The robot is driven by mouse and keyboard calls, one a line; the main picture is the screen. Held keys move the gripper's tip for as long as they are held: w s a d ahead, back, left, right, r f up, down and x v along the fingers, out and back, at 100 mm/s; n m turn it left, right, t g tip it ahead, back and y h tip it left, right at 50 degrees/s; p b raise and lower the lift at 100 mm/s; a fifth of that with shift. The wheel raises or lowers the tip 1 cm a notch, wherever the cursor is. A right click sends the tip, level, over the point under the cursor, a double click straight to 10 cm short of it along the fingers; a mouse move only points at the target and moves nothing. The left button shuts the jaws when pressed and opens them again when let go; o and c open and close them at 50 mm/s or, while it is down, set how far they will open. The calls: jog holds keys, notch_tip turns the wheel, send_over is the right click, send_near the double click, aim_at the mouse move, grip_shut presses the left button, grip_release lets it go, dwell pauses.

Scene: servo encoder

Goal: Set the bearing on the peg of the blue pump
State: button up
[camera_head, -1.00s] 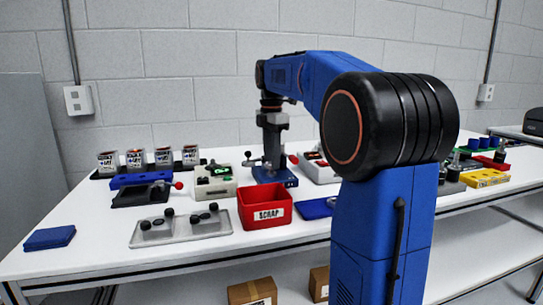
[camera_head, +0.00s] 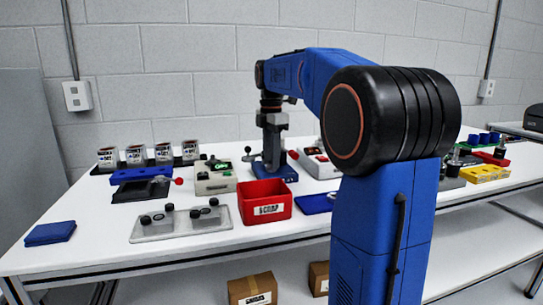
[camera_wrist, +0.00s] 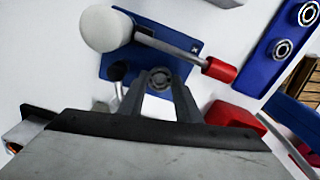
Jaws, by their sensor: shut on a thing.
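My gripper (camera_wrist: 160,98) is shut on a small dark ring, the bearing (camera_wrist: 159,79), between its fingertips in the wrist view. It is above the blue base plate (camera_wrist: 183,58) of a device with a pale rounded knob (camera_wrist: 105,28) and a red-gripped lever (camera_wrist: 220,69). In the head view, my gripper (camera_head: 271,150) points down over this blue base (camera_head: 277,174). The bearing is too small to make out there. I cannot tell for sure whether this device is the blue pump. No peg shows clearly, and the fingers hide part of the plate.
A red scrap bin (camera_head: 265,203) stands just in front. A blue tray (camera_head: 314,204) lies to its right; it holds ring-shaped parts in the wrist view (camera_wrist: 268,75). A grey fixture plate (camera_head: 180,226) and a green-display unit (camera_head: 214,180) stand left.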

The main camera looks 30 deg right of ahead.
jog(key=o, duration=1.2)
jog(key=shift+c, duration=0.2)
jog(key=shift+o, duration=0.6)
jog(key=shift+o, duration=1)
jog(key=shift+r, duration=2.9)
